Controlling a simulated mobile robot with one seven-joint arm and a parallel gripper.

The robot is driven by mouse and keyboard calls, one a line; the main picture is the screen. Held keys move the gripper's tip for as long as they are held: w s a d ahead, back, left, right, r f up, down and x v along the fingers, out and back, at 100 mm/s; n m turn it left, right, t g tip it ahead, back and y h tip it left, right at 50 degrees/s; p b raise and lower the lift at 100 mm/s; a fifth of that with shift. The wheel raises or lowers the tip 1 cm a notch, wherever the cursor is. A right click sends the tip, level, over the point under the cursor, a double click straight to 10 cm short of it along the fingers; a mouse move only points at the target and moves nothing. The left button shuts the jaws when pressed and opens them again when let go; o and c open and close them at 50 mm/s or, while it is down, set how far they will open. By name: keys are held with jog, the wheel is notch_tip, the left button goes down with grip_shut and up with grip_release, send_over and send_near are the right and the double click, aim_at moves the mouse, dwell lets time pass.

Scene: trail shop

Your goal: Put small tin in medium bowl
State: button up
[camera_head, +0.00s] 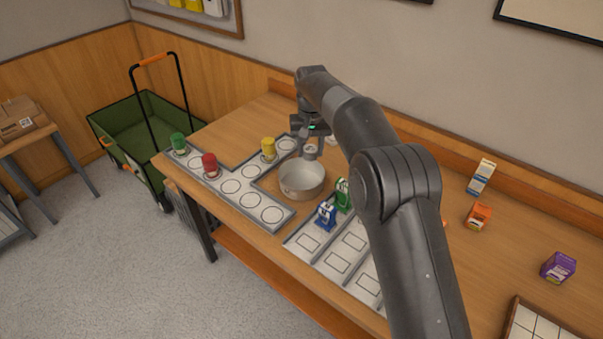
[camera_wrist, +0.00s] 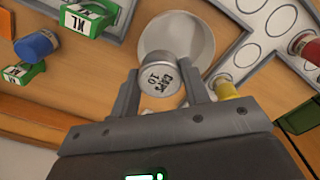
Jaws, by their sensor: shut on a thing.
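The small tin (camera_wrist: 160,86) is a silver cylinder with dark lettering on its end, held between the two fingers of my gripper (camera_wrist: 163,92) in the wrist view. In the head view the tin (camera_head: 310,153) shows below my gripper (camera_head: 312,140), by the far rim of a round grey-white bowl (camera_head: 301,190). The bowl, also in the wrist view (camera_wrist: 200,28), stands on the wooden table, and its visible inside looks empty. The tin overlaps its rim in the wrist view; I cannot tell whether they touch.
A tray with circles (camera_head: 273,215) holds green (camera_head: 178,142), red (camera_head: 210,163) and yellow (camera_head: 268,147) canisters left of the bowl. Small boxes (camera_head: 479,216) stand farther right.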

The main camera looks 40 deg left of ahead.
jog(key=shift+s+a+f, duration=0.55)
jog(key=shift+s+a, duration=0.25)
send_near(303, 187)
jog(key=shift+s+d+f, duration=0.35)
jog(key=shift+s+d, duration=0.15)
jog(key=shift+s, duration=0.15)
jog(key=shift+s+d+f, duration=0.3)
jog(key=shift+s+d, duration=0.15)
jog(key=shift+s, duration=0.15)
jog(key=shift+f, duration=2.55)
jog(key=shift+f, duration=0.15)
jog(key=o, duration=0.7)
notch_tip(303, 187, up, 12)
jog(key=shift+r, duration=0.2)
